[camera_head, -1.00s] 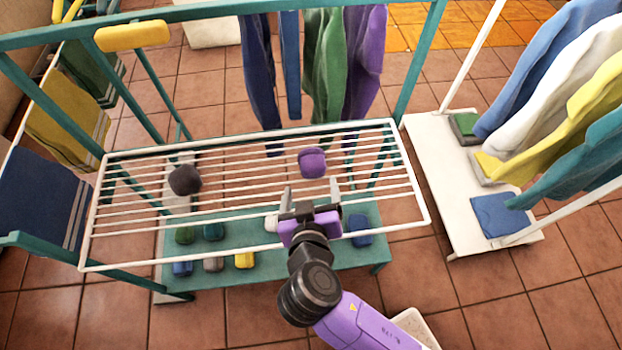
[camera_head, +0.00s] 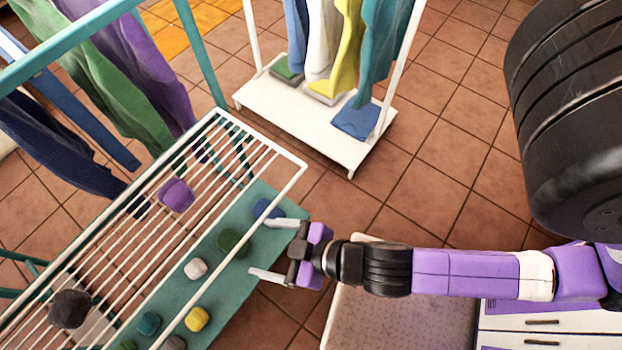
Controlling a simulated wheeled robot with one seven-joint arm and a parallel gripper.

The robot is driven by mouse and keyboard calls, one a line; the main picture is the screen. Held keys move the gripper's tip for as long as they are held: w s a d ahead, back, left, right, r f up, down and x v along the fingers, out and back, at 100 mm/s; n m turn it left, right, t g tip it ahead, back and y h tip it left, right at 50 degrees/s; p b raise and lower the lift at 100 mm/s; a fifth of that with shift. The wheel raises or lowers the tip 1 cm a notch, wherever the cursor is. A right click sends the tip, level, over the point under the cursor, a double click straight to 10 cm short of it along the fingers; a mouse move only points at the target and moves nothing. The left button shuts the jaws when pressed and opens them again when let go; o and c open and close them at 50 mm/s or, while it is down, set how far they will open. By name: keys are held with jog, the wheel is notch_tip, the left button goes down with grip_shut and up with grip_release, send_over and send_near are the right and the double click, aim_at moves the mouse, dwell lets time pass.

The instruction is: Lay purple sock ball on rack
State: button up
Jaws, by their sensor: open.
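The purple sock ball (camera_head: 176,195) rests on the white wire rack (camera_head: 283,151), toward its far end. A dark grey sock ball (camera_head: 69,308) lies on the same rack at the lower left. My gripper (camera_head: 266,248) is open and empty, with its two fingers pointing left. It is just right of the rack's edge, beside the teal lower shelf, apart from the purple sock ball.
Several sock balls, including a white one (camera_head: 195,268) and a yellow one (camera_head: 197,318), sit on the teal shelf (camera_head: 237,296) under the rack. Clothes hang at the upper left. A white garment stand (camera_head: 312,119) stands behind. A grey-topped cabinet (camera_head: 395,327) is at the bottom.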

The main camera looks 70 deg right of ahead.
jog(key=s+d+r+m+t, duration=0.1)
jog(key=s+d+r+t, duration=0.2)
jog(key=s+r, duration=0.6)
notch_tip(320, 180, up, 4)
jog(key=shift+s+d+f, duration=0.15)
jog(key=shift+s+d, duration=0.2)
jog(key=shift+d, duration=0.45)
